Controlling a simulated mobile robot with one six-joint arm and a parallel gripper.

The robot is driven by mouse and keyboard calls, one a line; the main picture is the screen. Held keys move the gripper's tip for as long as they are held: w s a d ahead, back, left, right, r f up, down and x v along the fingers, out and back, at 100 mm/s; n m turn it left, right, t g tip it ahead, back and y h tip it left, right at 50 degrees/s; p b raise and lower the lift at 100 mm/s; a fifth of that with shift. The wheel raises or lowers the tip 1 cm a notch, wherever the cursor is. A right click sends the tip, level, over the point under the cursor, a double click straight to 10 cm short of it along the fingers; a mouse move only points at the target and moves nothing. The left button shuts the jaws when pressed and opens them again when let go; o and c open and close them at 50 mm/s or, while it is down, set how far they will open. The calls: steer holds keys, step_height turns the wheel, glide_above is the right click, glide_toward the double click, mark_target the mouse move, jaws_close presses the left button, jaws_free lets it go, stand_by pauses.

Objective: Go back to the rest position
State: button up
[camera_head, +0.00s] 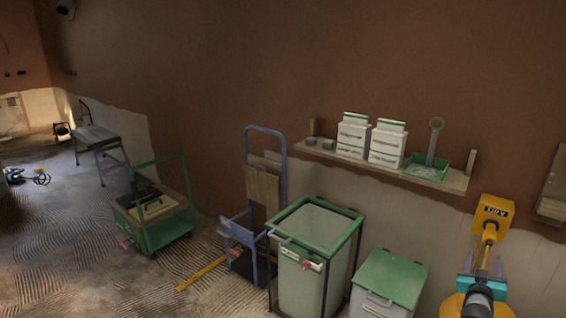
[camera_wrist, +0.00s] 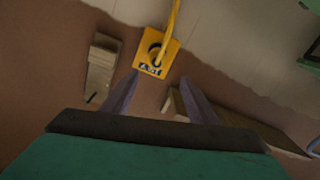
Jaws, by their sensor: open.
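My gripper (camera_head: 487,264) is at the lower right of the head view, raised in front of the pale lower wall. Its two purple fingers also show in the wrist view (camera_wrist: 159,78), spread apart with nothing between them. The block shows in the wrist view (camera_wrist: 157,55) too, apart from the fingers.
A wall shelf (camera_head: 455,181) with two white boxes (camera_head: 353,137) and a green tray (camera_head: 441,172) is left of the gripper. Below stand a green-lidded bin (camera_head: 393,273), a green-rimmed framed bin (camera_head: 305,270), a blue hand truck (camera_head: 283,175) and a green cart (camera_head: 165,236). Open floor lies left.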

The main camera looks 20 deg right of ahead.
steer(key=w+a+f+n+t+y, duration=0.1)
steer(key=w+a+f+n+y, duration=0.15)
steer(key=w+a+f, duration=0.5)
steer(key=w+a+f+n+t+y, duration=0.1)
steer(key=w+a+f+t+y, duration=0.15)
steer(key=w+a, duration=0.85)
steer(key=w+a+f+n+g+y+p, duration=0.1)
steer(key=a+f+g+y, duration=0.15)
steer(key=a+f, duration=0.8)
steer(key=w+a+f+n+g+y, duration=0.1)
steer(key=a+f+n+y, duration=0.15)
steer(key=a+f, duration=0.8)
steer(key=s+a+f+g+y, duration=0.1)
steer(key=s+a+f+g, duration=0.1)
steer(key=s+a+f, duration=0.4)
steer(key=s+a+f+g+y, duration=0.1)
steer(key=s+a+f+g, duration=0.25)
steer(key=a, duration=0.45)
steer(key=s+a+f+g+y, duration=0.2)
steer(key=s+a+f, duration=0.1)
steer(key=s+a, duration=0.35)
steer(key=s+a+g, duration=0.2)
steer(key=s+g, duration=0.2)
steer(key=s, duration=0.6)
steer(key=s+a+g, duration=0.2)
steer(key=s+g, duration=0.2)
steer(key=s, duration=0.6)
steer(key=shift+s+a+f+n+y+p, duration=0.3)
steer(key=shift+s+f+n, duration=0.05)
steer(key=shift+f+n, duration=0.05)
